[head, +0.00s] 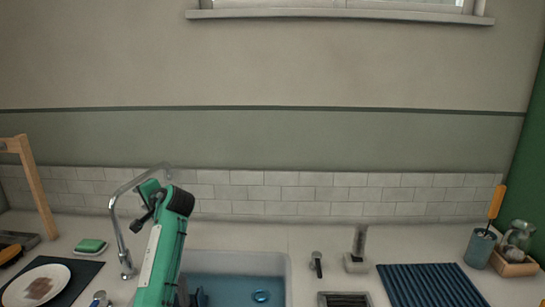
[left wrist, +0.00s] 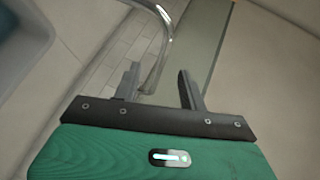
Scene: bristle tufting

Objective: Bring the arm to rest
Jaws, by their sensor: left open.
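My left arm, green with dark joints, rises at the lower left of the head view, in front of the faucet and the sink's left end. My left gripper (head: 191,288) shows only as dark fingers low in that view, by the sink's left side. In the left wrist view the two dark fingers of my left gripper (left wrist: 157,74) stand wide apart with nothing held between them. The curved metal faucet (left wrist: 163,50) shows beyond the fingers; in the head view the faucet (head: 121,235) stands left of the sink. My right gripper is in neither view.
The blue-bottomed sink (head: 230,288) lies at the bottom middle. A green sponge (head: 90,246) and a plate (head: 38,286) on a dark mat are to the left. A ribbed blue mat (head: 430,285), a cup (head: 480,248) with an orange-handled tool and a small crate (head: 513,264) are right.

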